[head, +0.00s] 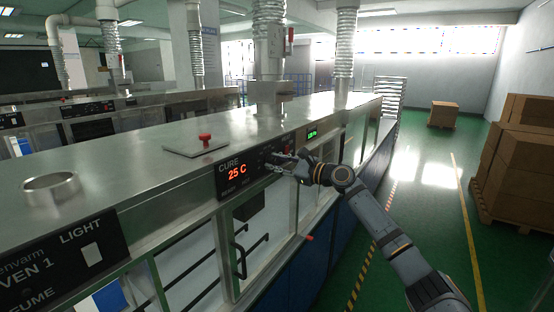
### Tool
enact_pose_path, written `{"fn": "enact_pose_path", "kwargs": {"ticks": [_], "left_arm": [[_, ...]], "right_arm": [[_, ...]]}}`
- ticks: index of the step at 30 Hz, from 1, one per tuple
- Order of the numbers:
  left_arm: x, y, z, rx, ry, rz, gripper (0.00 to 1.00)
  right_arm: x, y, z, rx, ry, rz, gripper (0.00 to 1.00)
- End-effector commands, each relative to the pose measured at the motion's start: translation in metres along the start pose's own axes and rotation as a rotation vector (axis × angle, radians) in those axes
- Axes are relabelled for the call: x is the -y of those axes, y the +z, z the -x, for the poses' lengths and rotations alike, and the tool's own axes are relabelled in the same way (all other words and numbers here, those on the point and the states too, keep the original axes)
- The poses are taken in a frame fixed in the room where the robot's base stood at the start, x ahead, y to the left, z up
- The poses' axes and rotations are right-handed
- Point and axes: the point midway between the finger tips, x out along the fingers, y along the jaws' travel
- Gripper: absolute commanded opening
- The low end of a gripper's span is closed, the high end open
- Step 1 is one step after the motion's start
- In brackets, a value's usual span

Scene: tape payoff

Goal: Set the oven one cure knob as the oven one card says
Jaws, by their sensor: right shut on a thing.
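The oven one cure panel (231,184) is a black plate on the oven's front, marked CURE, with a red display reading 25 C. My right gripper (274,164) reaches in from the right and is shut at the right part of this panel, on the cure knob. The knob is mostly hidden behind the fingers, and its pointer cannot be read. I cannot make out a readable oven one card. My left gripper is out of view.
The steel oven top (130,150) carries a metal ring (51,190) and a flat plate with a red knob-like piece (205,139). Door handles (240,262) stick out below the panel. Brown boxes (520,160) stand at right, and the green aisle floor (425,180) is clear.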

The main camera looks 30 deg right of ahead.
Motion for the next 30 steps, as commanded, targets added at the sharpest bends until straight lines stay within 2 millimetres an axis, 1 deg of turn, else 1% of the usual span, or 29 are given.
{"fn": "enact_pose_path", "kwargs": {"ticks": [1,5,19,20,21,24,25,30], "left_arm": [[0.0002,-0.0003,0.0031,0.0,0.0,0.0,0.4],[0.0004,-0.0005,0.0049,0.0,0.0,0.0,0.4],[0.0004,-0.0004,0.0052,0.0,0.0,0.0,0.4],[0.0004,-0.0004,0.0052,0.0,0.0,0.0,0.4],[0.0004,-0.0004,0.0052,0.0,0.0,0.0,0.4],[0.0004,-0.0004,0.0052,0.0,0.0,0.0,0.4],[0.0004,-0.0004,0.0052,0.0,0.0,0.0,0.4],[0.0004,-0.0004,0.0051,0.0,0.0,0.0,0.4]], "right_arm": [[0.0026,0.0031,0.0,0.003,-0.005,-0.012,0.0],[0.0022,0.0026,0.0,0.004,-0.005,-0.037,0.0],[0.0015,0.0018,-0.0001,0.004,-0.005,-0.05,0.0],[0.0015,0.0019,-0.0001,0.004,-0.005,-0.049,0.3],[0.0014,0.0018,-0.0001,0.004,-0.004,-0.049,0.36],[0.001,0.0014,-0.0001,0.003,-0.003,-0.049,0.49],[0.0009,0.0013,-0.0001,0.003,-0.003,-0.049,0.51],[0.0003,0.0007,-0.0001,0.002,-0.001,-0.05,0.51]]}}
